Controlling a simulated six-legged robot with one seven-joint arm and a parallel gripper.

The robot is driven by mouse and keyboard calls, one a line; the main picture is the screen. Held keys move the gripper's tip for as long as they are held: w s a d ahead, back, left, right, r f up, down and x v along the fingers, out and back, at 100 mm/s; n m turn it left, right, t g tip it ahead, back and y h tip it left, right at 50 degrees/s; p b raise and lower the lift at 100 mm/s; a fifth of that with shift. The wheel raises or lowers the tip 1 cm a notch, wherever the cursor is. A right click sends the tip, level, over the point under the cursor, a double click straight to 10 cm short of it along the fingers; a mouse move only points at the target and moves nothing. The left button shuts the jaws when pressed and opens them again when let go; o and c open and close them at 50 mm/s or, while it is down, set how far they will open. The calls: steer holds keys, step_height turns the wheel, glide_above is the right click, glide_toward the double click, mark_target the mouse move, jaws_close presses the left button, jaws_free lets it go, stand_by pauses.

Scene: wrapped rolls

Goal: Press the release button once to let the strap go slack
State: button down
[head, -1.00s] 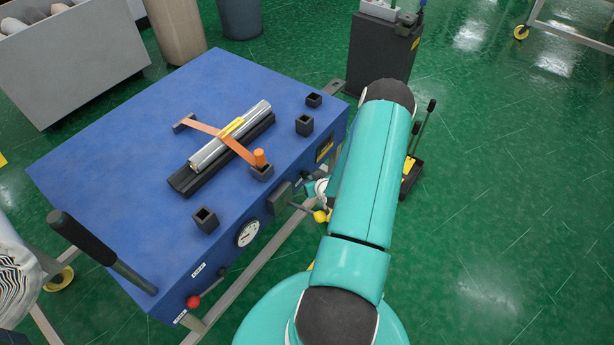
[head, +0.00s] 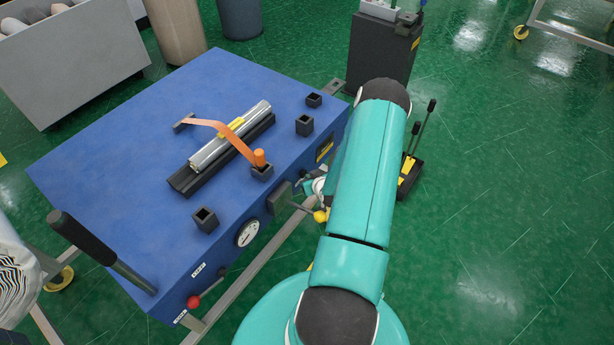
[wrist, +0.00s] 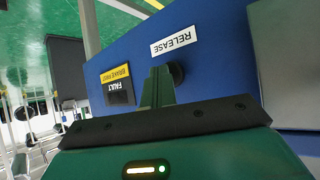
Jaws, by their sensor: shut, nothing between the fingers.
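The orange strap (head: 232,135) runs over the silver wrapped roll (head: 208,155) on the blue table (head: 110,130). It bows up loosely above the roll, between a dark bracket and an orange-topped post (head: 261,160). In the wrist view, the round black release button (wrist: 177,72) is on the blue front panel, beside the white RELEASE label (wrist: 174,42). My gripper (wrist: 160,74) is shut and empty, its tips overlapping the button's left side. I cannot tell whether they touch it. In the head view my arm mostly hides the gripper and the button.
A FAULT display with a yellow brake label (wrist: 116,84) sits beside the button. Several black sockets stand on the tabletop. Green floor lies open at right.

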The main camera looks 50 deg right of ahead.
steer(key=shift+w, duration=0.2)
stand_by(0.4)
steer(key=shift+s+d, duration=0.1)
steer(key=shift+s, duration=1.2)
steer(key=s, duration=0.5)
steer(key=shift+d, duration=0.25)
